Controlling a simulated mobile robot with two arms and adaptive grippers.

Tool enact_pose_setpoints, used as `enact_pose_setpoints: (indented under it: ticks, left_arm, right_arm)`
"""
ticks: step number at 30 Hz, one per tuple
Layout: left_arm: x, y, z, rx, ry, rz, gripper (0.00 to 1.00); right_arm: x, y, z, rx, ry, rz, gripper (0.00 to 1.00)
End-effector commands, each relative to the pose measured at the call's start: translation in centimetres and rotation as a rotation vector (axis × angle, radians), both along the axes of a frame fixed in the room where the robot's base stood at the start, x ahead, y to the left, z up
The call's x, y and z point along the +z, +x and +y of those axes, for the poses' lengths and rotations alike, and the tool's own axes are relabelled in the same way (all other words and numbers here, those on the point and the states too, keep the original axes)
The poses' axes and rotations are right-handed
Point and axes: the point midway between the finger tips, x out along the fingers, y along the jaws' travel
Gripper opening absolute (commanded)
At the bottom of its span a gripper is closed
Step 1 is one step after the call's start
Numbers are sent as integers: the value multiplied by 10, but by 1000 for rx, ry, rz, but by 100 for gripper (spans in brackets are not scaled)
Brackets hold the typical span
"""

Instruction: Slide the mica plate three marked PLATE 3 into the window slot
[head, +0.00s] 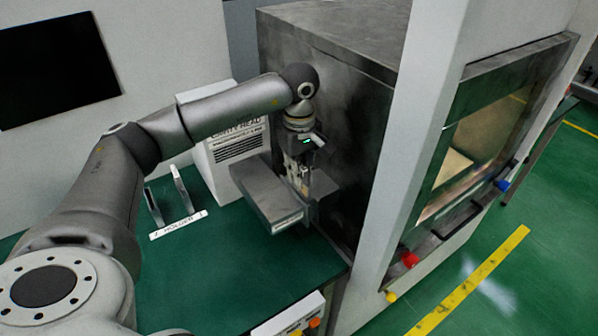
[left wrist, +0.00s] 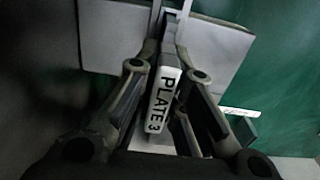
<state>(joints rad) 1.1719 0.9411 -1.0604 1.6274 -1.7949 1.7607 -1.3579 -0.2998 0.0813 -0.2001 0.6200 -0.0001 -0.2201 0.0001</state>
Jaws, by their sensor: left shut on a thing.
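My left gripper (head: 303,185) reaches down beside the dark cabinet. In the left wrist view it (left wrist: 165,95) is shut on the mica plate three (left wrist: 163,98), whose white grip reads PLATE 3. The plate's far part runs between two pale grey flat surfaces of a grey block. This grey block (head: 268,192) stands on the green table and carries a small label too small to read. I cannot tell how deep the plate sits, or whether it touches the block. The slot opening itself is hidden by the gripper and plate. My right gripper is not in view.
A holder (head: 152,206) with upright posts stands at the left on the green table (head: 215,290). A white unit marked CAVITY HEAD (head: 207,165) is behind the grey block. The dark cabinet (head: 350,75) closes off the right. A button box (head: 296,318) is at the front edge.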

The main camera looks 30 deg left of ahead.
Motion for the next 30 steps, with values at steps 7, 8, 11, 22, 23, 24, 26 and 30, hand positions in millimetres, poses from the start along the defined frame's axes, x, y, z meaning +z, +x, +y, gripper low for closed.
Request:
enact_pose_setpoints:
  ticks: [7, 8, 11, 22, 23, 24, 26, 30]
  left_arm:
    - [-6, 0, 0, 0, 0, 0, 0]
    - [-7, 0, 0, 0, 0, 0, 0]
    - [-9, 0, 0, 0, 0, 0, 0]
    - [-12, 0, 0, 0, 0, 1, 28]
    - [-12, 0, 0, 0, 0, 1, 32]
    - [-12, 0, 0, 0, 0, 1, 36]
    - [-12, 0, 0, 0, 0, 1, 36]
    - [-12, 0, 0, 0, 0, 0, 36]
  right_arm:
    - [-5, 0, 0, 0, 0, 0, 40]
    - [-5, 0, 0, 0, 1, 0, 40]
    - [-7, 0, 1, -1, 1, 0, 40]
    - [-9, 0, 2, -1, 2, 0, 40]
    - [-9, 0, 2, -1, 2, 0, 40]
    - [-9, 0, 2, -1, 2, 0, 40]
    - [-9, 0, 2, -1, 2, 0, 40]
    - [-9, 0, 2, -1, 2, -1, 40]
